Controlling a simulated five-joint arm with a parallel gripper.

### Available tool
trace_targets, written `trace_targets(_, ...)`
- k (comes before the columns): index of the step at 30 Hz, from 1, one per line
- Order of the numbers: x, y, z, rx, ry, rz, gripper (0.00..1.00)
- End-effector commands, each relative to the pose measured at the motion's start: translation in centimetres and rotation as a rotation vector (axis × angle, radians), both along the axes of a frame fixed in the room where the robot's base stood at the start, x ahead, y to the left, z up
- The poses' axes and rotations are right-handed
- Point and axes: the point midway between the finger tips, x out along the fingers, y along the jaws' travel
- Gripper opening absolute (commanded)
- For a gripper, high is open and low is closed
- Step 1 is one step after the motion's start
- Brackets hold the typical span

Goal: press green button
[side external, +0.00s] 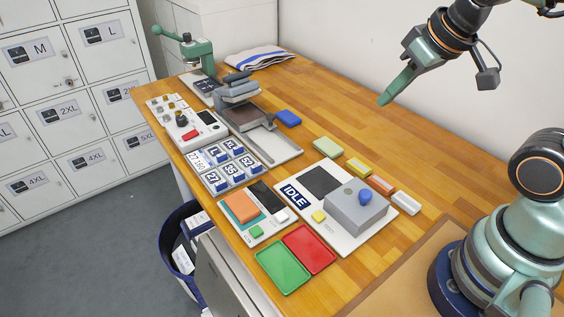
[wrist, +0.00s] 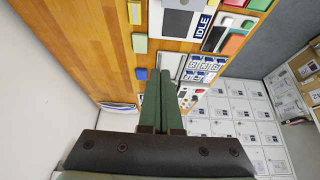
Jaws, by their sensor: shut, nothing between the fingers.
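A small green button (side external: 256,231) sits at the front of a white panel, next to an orange pad (side external: 240,207) and a dark screen. A white button (side external: 281,215) is on the same panel. My gripper (side external: 385,100) is raised high above the table at upper right in the side view, well away from the green button and touching nothing. Its green fingers also show in the wrist view (wrist: 160,75), shut together and empty.
A grey box with a blue knob (side external: 365,196) stands beside an IDLE sign, with a yellow button (side external: 318,215). A green tray (side external: 283,272) and red tray (side external: 309,249) lie at the front edge. Coloured blocks, a stamping press (side external: 199,50) and a size-label panel (side external: 223,166) are farther back.

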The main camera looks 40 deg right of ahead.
Motion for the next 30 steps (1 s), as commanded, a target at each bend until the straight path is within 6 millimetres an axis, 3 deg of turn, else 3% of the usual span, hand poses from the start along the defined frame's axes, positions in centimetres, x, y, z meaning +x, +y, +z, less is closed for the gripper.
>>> trace_targets(11, 0.1, 0.1, 0.0, 0.001, -0.001, 0.000, 0.00)
trace_targets(16, 1.5, 1.5, -0.9, 0.028, -0.015, 0.001, 0.00)
trace_targets(20, 3.6, 4.3, -2.4, 0.081, -0.046, -0.002, 0.00)
trace_targets(24, 5.7, 8.3, -4.5, 0.160, -0.082, -0.010, 0.00)
trace_targets(30, 7.1, 14.6, -7.8, 0.289, -0.117, -0.016, 0.00)
